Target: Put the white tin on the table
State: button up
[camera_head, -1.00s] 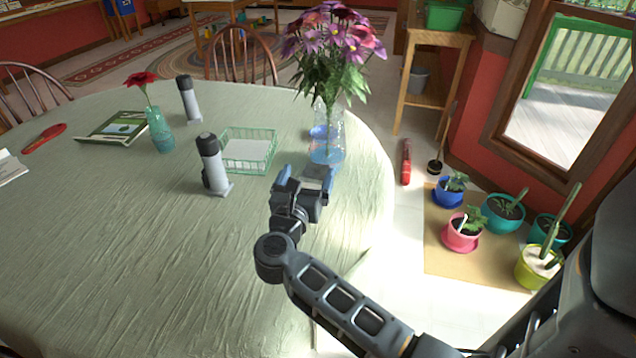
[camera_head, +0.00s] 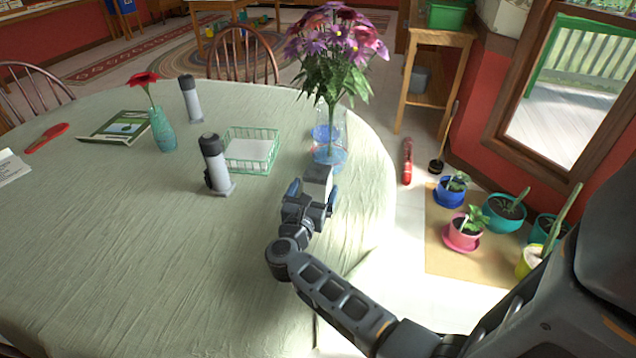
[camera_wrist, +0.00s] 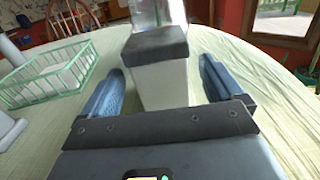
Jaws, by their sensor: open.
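The white tin (camera_head: 318,176) is a small upright box on the round table (camera_head: 130,240) with a pale green cloth, just in front of the glass vase. In the wrist view the tin (camera_wrist: 163,83) shows white sides and a dark grey top. My gripper (camera_wrist: 161,72) is open, with one blue finger on each side of the tin and a visible gap on both sides. In the head view my gripper (camera_head: 313,192) partly covers the tin. The tin's base is hidden behind the gripper body.
The glass vase of purple flowers (camera_head: 330,140) stands close behind the tin. A green wire basket (camera_head: 250,165) and a grey-white cylinder (camera_head: 215,165) stand to the left. The table edge is close on the right. The front left of the table is clear.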

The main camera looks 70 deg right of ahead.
jog(key=shift+w+d, duration=0.15)
jog(key=shift+d, duration=1.75)
jog(key=shift+c, duration=0.3)
jog(key=c, duration=1.3)
jog(key=shift+r, duration=0.15)
